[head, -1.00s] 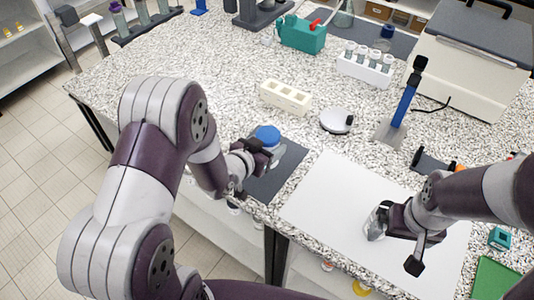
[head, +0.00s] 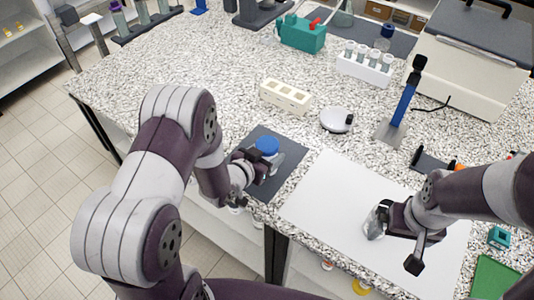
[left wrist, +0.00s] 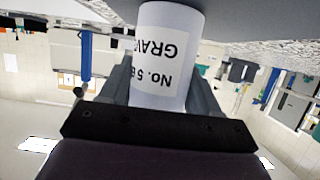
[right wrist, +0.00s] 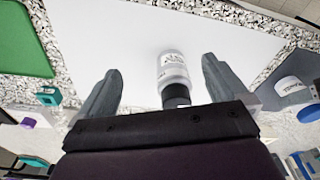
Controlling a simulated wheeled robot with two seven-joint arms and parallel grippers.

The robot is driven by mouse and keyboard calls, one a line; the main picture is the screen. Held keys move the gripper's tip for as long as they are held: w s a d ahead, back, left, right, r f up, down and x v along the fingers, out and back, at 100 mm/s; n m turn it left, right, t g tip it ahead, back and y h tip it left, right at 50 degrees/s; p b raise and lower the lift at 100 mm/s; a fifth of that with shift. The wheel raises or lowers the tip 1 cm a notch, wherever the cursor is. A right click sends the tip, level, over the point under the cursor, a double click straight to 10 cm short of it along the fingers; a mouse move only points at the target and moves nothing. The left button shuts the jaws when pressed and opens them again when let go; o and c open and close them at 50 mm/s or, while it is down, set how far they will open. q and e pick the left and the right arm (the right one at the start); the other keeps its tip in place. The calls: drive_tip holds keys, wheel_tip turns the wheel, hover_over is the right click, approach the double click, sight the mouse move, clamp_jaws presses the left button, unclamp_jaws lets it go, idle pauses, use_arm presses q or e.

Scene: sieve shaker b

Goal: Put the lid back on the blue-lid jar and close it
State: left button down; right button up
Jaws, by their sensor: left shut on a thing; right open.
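My left gripper (head: 256,166) is shut around the jar's body. In the left wrist view the labelled white jar (left wrist: 168,50) sits between the fingers; the palm hides its top end. I cannot tell whether its base touches the mat. My right gripper (head: 394,240) is open over the white sheet. In the right wrist view a white bottle with a black cap (right wrist: 173,72) stands between its spread fingers.
The dark mat (head: 291,152) lies left of the white sheet (head: 325,195). Behind are a cream block with holes (head: 285,96), a round white device (head: 336,120) and a blue stand (head: 404,105). A green tray (head: 492,280) is at the front right.

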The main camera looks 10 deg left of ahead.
use_arm(q)
drive_tip(key=shift+c, duration=1.2)
unclamp_jaws()
drive_tip(key=shift+w+f, duration=0.1)
drive_tip(key=shift+f, duration=0.05)
drive_tip(key=shift+r, duration=0.35)
drive_tip(key=v, duration=1.2)
drive_tip(key=shift+f, duration=0.1)
